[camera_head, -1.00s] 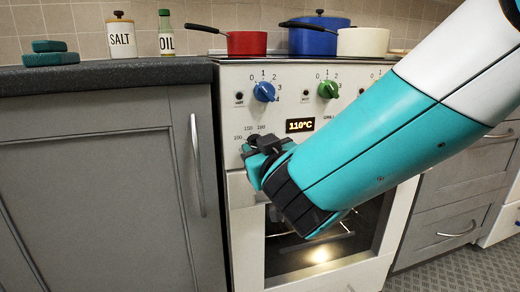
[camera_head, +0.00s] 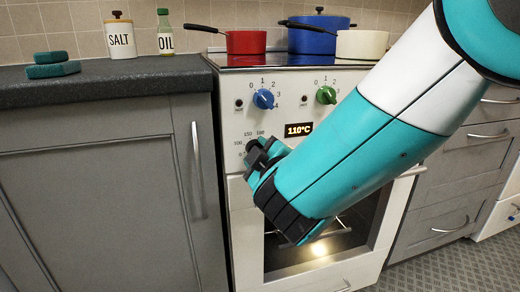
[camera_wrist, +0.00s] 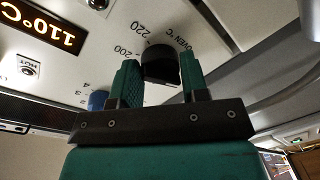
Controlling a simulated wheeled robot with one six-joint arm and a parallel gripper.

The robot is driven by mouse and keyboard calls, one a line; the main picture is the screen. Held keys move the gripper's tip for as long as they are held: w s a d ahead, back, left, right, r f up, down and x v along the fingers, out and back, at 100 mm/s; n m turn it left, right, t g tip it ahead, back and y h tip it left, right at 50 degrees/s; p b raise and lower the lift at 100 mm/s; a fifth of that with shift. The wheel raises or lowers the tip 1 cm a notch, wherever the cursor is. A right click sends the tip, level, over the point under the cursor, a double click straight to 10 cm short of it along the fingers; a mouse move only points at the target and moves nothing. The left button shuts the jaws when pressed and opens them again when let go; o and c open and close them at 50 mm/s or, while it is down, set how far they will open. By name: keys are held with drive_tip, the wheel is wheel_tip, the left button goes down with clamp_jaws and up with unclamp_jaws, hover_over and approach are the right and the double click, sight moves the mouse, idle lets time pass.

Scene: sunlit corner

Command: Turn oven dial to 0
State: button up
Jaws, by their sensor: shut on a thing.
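The oven dial is a black knob (camera_wrist: 160,66) on the white front panel, in the wrist view among printed numbers such as 200 and 220. My gripper (camera_wrist: 159,72) has a teal finger on each side of it and is shut on it. In the head view my gripper (camera_head: 258,155) is at the panel's lower left, and it and my arm largely hide the dial. The amber display (camera_head: 299,130) reads 110°C; it also shows upside down in the wrist view (camera_wrist: 38,27). Which mark the dial points to cannot be told.
A blue knob (camera_head: 263,99) and a green knob (camera_head: 326,95) sit above on the panel. A red pan (camera_head: 246,42), a blue pot (camera_head: 314,41) and a cream pan (camera_head: 362,43) stand on the hob. The lit oven door (camera_head: 290,258) is below.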

drive_tip(key=shift+n, duration=0.5)
drive_tip(key=o, duration=0.9)
drive_tip(key=shift+s, duration=0.1)
drive_tip(key=f+b+v, duration=0.1)
drive_tip(key=b+v, duration=0.9)
drive_tip(key=v, duration=0.7)
drive_tip(key=shift+r+b, duration=0.4)
drive_tip(key=shift+r, duration=0.05)
drive_tip(key=shift+d, duration=0.15)
